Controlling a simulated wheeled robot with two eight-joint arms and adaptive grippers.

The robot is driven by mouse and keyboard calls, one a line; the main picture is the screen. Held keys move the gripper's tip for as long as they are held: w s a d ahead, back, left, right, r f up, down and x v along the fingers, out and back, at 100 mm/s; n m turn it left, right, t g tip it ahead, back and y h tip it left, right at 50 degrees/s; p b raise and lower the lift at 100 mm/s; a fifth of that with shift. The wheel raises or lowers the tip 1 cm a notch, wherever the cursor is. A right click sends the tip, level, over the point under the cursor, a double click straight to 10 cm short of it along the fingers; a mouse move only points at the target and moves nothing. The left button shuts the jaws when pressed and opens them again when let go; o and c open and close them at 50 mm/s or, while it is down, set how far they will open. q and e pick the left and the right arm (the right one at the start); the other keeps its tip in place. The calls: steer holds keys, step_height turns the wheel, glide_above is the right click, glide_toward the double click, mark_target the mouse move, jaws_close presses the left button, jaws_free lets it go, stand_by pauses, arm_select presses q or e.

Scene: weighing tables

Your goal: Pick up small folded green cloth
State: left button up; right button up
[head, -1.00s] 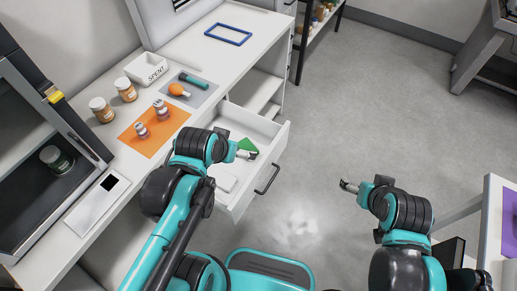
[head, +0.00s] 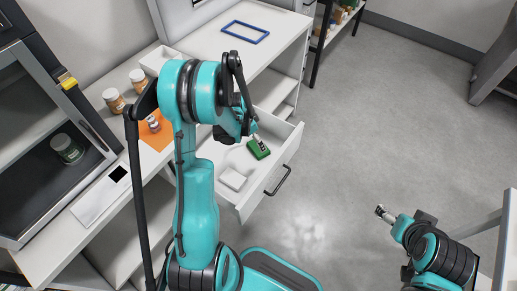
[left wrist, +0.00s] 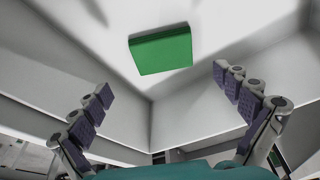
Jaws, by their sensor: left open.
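The small folded green cloth (head: 259,149) lies flat inside the open white drawer (head: 246,205). It also shows in the left wrist view (left wrist: 161,50), beyond my fingers and near the top of the picture. My left gripper (head: 258,139) is over the drawer, close to the cloth in the head view. In the left wrist view my left gripper (left wrist: 162,92) is open, with its two fingers wide apart and nothing between them. My right gripper (head: 384,213) is over the floor at the right, away from the drawer; its finger opening is too small to tell.
A white folded item (head: 233,179) lies in the drawer's near part. Brown-labelled jars (head: 115,101), an orange mat (head: 160,140) and a blue frame (head: 245,32) are on the white table. A glass-fronted cabinet stands at the left. The floor right of the drawer is clear.

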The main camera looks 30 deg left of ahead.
mark_target(252, 145)
arm_select(q)
steer(key=b+x, duration=0.1)
steer(key=x, duration=0.2)
steer(key=b+x, duration=0.2)
steer(key=x, duration=0.2)
steer(key=shift+w+a+f, duration=0.15)
steer(key=shift+w+f, duration=0.05)
steer(key=shift+f, duration=0.1)
steer(key=shift+r, duration=0.15)
steer(key=shift+c, duration=0.6)
steer(key=c, duration=0.8)
steer(key=shift+o, duration=0.2)
